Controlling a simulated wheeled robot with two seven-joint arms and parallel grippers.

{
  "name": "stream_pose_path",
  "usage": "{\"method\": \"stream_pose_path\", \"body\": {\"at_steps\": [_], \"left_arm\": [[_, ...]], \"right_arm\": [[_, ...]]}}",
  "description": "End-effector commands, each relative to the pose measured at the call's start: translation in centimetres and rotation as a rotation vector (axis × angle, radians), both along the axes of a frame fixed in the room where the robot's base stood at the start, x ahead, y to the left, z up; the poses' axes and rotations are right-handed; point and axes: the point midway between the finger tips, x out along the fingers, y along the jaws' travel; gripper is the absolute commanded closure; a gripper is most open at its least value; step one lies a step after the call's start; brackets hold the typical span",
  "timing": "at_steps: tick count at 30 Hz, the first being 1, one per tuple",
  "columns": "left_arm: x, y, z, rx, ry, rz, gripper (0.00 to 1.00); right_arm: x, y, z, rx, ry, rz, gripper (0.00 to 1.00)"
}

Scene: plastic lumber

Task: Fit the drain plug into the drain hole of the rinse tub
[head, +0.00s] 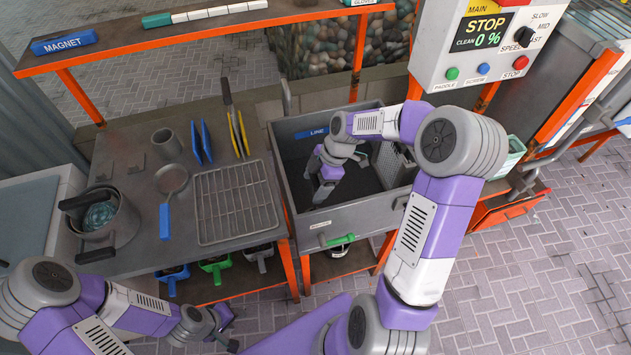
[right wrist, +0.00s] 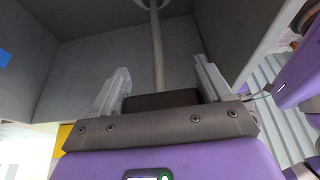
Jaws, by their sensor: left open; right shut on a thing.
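The grey rinse tub (head: 308,222) stands right of the grey worktop, with a dark floor inside. My right gripper (head: 322,190) reaches down into the tub. I cannot make out the drain hole in either view. My left gripper (head: 228,328) is open and empty, low in front of the worktop.
The worktop holds a wire rack (head: 235,202), a pot (head: 103,222), a cup (head: 166,142), a ladle (head: 172,182) and blue and yellow tools. A control box (head: 470,45) hangs behind the tub. A green handle (head: 341,240) sticks out from the tub's front.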

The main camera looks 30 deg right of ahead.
Motion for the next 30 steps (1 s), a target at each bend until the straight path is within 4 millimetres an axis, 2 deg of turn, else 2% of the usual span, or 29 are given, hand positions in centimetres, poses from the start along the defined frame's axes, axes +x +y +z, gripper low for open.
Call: {"method": "stream_pose_path", "body": {"at_steps": [12, 26, 27, 30], "left_arm": [[0.0, 0.0, -1.5, 0.0, 0.0, 0.0, 0.57], [0.0, 0.0, -1.6, 0.0, 0.0, 0.0, 0.57], [0.0, 0.0, -1.6, 0.0, 0.0, 0.0, 0.57], [0.0, 0.0, -1.6, 0.0, 0.0, 0.0, 0.57]], "right_arm": [[0.0, 0.0, -1.9, 0.0, 0.0, 0.0, 0.74], [0.0, 0.0, -2.1, 0.0, -0.001, 0.0, 0.74], [0.0, 0.0, -2.1, 0.0, -0.001, 0.0, 0.2], [0.0, 0.0, -2.1, 0.0, -0.001, 0.0, 0.05]]}}
